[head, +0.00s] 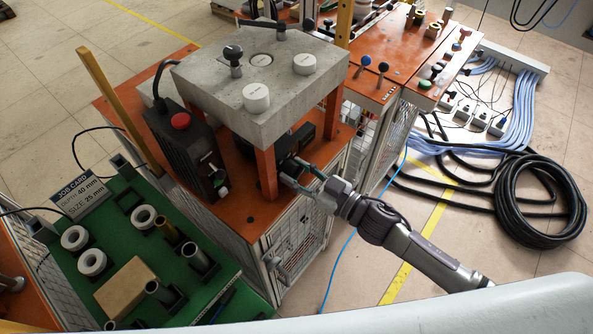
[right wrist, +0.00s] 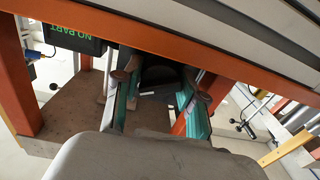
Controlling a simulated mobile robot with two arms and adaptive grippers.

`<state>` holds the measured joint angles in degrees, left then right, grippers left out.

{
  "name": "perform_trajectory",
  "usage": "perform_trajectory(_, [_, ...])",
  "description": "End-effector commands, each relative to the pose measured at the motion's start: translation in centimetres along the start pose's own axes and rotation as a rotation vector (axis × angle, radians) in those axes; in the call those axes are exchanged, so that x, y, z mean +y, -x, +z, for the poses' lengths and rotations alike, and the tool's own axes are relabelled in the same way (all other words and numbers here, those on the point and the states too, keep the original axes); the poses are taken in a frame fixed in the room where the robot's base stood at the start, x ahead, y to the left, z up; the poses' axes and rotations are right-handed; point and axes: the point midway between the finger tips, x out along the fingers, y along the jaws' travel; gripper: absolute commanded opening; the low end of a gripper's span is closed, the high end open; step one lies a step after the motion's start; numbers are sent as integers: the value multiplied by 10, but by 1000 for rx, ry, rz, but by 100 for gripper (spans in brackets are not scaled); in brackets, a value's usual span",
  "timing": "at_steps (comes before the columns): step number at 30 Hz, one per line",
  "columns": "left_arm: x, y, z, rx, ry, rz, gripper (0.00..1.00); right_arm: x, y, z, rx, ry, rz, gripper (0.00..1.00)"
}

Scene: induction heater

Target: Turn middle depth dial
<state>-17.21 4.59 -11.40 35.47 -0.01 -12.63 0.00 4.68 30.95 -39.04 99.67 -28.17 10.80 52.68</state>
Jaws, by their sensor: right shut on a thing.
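My right gripper (head: 291,171) reaches in from the right, below the grey block top (head: 203,72) of the heater stand. Its fingers are at a dark unit (head: 298,143) under that top. In the right wrist view my right gripper (right wrist: 160,88) has its teal fingers on either side of a dark rounded part (right wrist: 160,74), and is shut on it. I cannot tell for certain whether this part is the middle depth dial, as its face is hidden. White round knobs (head: 256,97) sit on top of the block, apart from the gripper. My left gripper is not in view.
Orange legs (head: 268,174) stand close to the fingers. A black box with a red button (head: 180,121) is left of them. A "NO PART" display (right wrist: 72,34) shows in the right wrist view. A green tray (head: 118,217) with rings and tubes lies at lower left.

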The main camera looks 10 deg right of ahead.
Motion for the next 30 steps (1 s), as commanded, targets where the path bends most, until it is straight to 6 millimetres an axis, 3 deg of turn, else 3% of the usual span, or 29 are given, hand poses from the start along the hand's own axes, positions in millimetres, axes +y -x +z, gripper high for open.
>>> perform_trajectory(18, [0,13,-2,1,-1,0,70,1,0,-2,-15,425,2,6])
perform_trajectory(30, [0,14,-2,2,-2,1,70,2,0,-3,-19,543,3,6])
